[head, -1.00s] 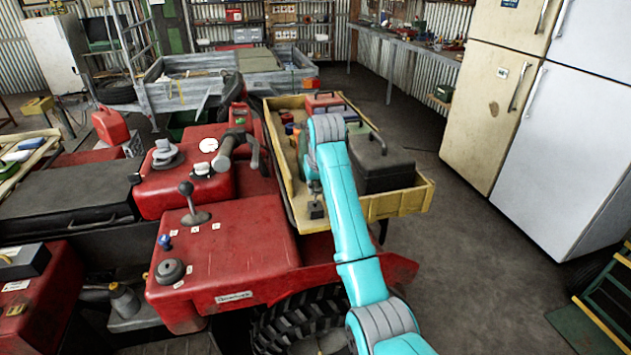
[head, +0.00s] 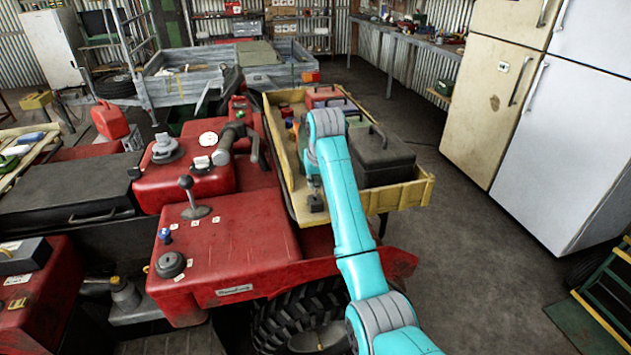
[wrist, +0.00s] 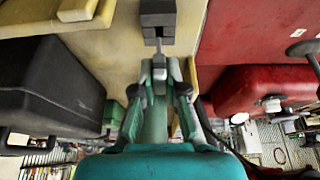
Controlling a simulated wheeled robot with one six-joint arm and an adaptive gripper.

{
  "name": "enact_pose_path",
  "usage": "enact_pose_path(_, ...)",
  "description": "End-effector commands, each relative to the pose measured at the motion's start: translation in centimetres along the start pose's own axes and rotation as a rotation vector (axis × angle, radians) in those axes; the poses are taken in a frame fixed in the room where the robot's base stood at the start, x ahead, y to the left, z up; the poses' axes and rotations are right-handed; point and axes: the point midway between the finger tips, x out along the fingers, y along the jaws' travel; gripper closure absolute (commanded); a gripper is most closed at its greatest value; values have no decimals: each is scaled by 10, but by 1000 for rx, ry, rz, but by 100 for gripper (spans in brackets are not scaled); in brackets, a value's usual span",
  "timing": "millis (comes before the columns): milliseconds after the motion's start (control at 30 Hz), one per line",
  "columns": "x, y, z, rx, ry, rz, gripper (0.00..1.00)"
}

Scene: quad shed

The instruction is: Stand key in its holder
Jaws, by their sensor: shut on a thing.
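The key (wrist: 159,50) is a small grey piece between my gripper's fingertips in the wrist view. Its narrow end points at the dark grey block that looks like the holder (wrist: 157,20), at the top of that view. The key's end is at or very close to the block; I cannot tell whether it is inside. My gripper (wrist: 160,74) is shut on the key. In the head view the holder (head: 316,203) stands at the near end of the yellow tray (head: 410,197), just below my gripper (head: 313,184). The key cannot be made out there.
A black case (head: 383,160) stands in the tray right of my arm, with a red toolbox (head: 322,97) farther back. The red quad body (head: 230,250) with its lever and handlebar lies to the left. Open floor (head: 465,250) lies to the right, before the fridges.

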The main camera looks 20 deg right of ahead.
Motion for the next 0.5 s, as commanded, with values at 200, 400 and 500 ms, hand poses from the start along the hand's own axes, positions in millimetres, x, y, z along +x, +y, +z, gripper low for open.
enact_pose_path(200,4,0,2,0,-1,0,100)
enact_pose_path(400,9,0,4,0,-1,0,100)
enact_pose_path(500,11,0,5,0,-1,0,100)
